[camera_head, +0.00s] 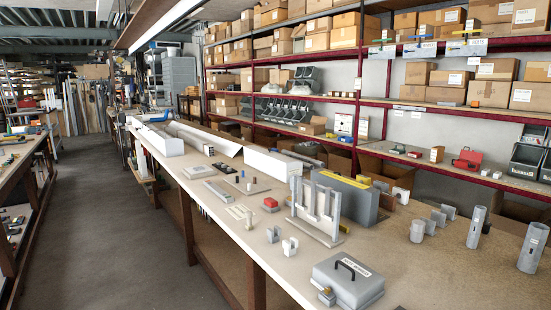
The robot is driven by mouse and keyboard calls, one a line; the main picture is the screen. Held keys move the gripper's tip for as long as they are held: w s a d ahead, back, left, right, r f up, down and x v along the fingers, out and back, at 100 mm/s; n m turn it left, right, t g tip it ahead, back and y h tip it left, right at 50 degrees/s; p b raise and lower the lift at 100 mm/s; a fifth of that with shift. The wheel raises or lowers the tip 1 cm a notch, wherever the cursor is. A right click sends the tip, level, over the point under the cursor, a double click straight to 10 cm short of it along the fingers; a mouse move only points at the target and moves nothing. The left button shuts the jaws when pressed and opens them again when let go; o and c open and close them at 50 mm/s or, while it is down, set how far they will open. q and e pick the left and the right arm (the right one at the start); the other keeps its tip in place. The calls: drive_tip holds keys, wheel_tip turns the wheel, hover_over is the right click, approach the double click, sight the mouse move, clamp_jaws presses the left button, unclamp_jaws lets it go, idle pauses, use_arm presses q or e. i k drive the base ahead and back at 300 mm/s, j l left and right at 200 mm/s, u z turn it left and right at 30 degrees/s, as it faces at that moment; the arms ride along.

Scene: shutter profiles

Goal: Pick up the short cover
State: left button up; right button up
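No label marks the short cover, so I cannot tell for sure which piece it is. A white box-shaped profile (272,163) lies on the workbench at mid-length, and it is the shortest of the large white pieces. Farther back, a long white profile (160,141) lies along the bench's left edge. Beside it a long white sloped piece (207,138) runs along the bench. Neither of my grippers is in view.
The long workbench (420,260) holds a grey case with a black handle (348,280) at the front, an upright white rack (318,211), a grey box with a yellow top (345,195) and grey cylinders (476,227). Shelves with cardboard boxes stand behind. The floor (100,240) at left is clear.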

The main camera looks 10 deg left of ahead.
sight(267, 153)
drive_tip(key=u, duration=0.55)
drive_tip(key=i+j+u, duration=0.2)
drive_tip(key=u, duration=0.2)
drive_tip(key=i+j+u, duration=0.1)
drive_tip(key=i+u, duration=0.15)
drive_tip(key=u, duration=0.15)
drive_tip(key=i+u, duration=0.35)
drive_tip(key=i, duration=4.3)
drive_tip(key=i+j+z, duration=0.1)
drive_tip(key=i, duration=0.5)
drive_tip(key=i+j, duration=0.15)
drive_tip(key=i, duration=0.45)
drive_tip(key=z, duration=0.5)
drive_tip(key=i+z, duration=0.1)
drive_tip(key=z, duration=0.9)
drive_tip(key=j+z, duration=0.15)
drive_tip(key=z, duration=0.3)
drive_tip(key=i, duration=0.05)
